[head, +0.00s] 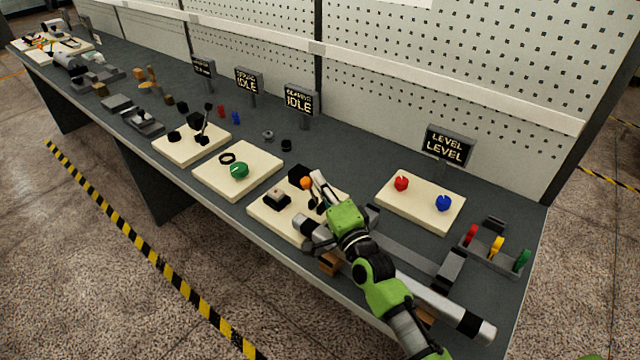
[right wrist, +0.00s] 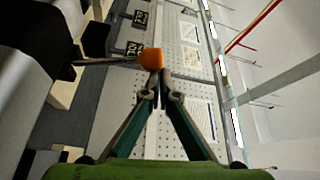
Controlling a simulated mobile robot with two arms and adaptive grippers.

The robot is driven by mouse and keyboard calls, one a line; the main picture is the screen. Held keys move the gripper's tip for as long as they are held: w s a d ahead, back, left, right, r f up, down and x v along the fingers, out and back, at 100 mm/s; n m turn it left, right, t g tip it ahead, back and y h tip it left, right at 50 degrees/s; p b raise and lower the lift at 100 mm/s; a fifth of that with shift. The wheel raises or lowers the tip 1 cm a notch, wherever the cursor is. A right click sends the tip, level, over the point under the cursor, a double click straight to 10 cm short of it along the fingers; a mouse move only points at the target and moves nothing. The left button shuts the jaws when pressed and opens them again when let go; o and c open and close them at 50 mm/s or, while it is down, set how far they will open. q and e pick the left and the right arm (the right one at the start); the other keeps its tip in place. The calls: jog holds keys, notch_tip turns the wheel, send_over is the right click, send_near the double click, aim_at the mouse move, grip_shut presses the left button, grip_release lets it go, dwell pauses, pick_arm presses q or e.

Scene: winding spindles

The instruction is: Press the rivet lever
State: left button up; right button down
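The rivet lever's orange knob (head: 306,183) stands above a cream base plate (head: 262,217) near the table's front edge. The knob also shows in the right wrist view (right wrist: 151,60), right at the fingertips, with a thin dark rod running left from it. My right gripper (head: 317,187) reaches in from the lower right beside the knob. In the right wrist view its fingers (right wrist: 158,80) come together at the tips, just below the knob. I cannot tell whether they touch it. A dark block with a pale top (head: 277,199) sits on the same plate. My left gripper is not in view.
A display reading IDLE (head: 300,98) stands behind the plate. A plate with a green part (head: 239,170) is to the left. A plate with red (head: 401,184) and blue (head: 443,203) knobs is to the right. Red, yellow and green levers stand at the right end.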

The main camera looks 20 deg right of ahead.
jog(key=s+d+b, duration=0.1)
jog(key=s, duration=0.2)
jog(key=s+d+f+b, duration=0.1)
jog(key=s+d, duration=0.1)
jog(key=s+d+f+b, duration=0.1)
jog(key=s, duration=0.2)
jog(key=shift+s+d, duration=0.25)
jog(key=shift+s, duration=0.05)
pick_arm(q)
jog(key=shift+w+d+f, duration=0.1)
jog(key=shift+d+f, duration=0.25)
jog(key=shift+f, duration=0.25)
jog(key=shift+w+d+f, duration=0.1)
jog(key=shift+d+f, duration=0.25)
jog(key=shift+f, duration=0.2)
pick_arm(e)
jog(key=shift+r, duration=0.1)
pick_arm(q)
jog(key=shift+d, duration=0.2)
pick_arm(e)
jog(key=shift+a, duration=0.2)
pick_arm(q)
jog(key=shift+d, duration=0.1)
pick_arm(e)
jog(key=shift+d, duration=0.1)
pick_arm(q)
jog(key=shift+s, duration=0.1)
